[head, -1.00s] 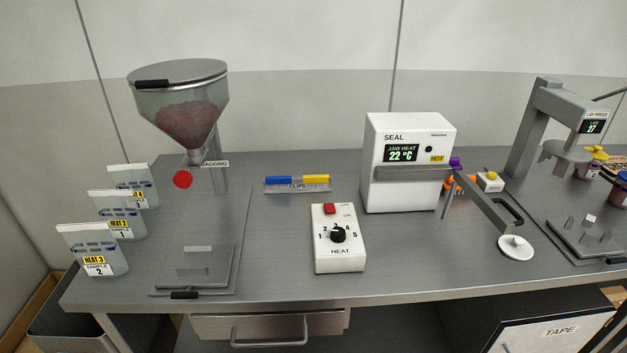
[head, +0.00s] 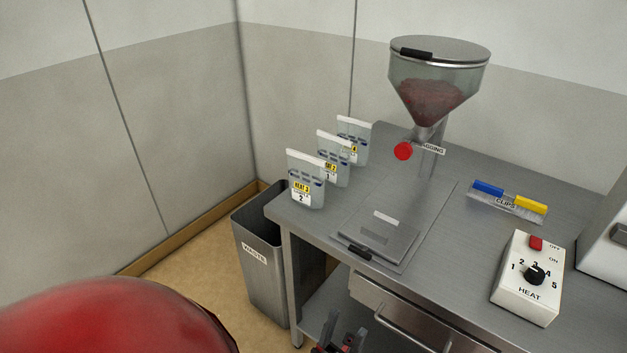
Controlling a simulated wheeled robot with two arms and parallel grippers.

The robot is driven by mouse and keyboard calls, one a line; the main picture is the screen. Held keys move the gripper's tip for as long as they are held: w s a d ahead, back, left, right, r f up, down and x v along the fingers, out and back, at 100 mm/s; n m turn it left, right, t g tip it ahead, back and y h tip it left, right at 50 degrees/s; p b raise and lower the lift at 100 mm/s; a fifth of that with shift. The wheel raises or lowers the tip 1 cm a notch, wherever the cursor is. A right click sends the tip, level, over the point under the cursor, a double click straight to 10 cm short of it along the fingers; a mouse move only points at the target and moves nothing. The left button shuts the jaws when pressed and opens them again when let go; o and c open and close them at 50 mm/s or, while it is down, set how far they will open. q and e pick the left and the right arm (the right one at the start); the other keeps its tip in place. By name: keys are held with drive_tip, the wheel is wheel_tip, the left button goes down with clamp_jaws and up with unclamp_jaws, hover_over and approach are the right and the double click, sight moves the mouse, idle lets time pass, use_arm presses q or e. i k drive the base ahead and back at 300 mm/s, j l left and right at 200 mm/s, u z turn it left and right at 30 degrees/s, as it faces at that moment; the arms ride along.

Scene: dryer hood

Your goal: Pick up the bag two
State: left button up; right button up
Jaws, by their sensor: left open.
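Three clear bags stand in a row on the left end of the bench. The front bag (head: 305,180) has a yellow HEAT 3 label and a 2 below it. The middle bag (head: 333,158) has a yellow label with a 1 below it, and the front bag partly covers it. The rear bag (head: 354,140) is partly hidden by the middle one. My left gripper (head: 341,338) shows only partly at the bottom edge, in front of the bench and below its top. It is open, apart from the bags. My right gripper is out of view.
A hopper (head: 430,95) with a red knob stands behind a flat scale plate (head: 375,232). A waste bin (head: 262,262) stands left of the bench (head: 450,235). A drawer handle (head: 410,330) juts out in front. Clips (head: 508,200) and a heat box (head: 530,280) are at right.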

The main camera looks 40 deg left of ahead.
sight(307, 174)
drive_tip(key=j, duration=0.7)
drive_tip(key=i+j, duration=0.1)
drive_tip(key=j, duration=0.65)
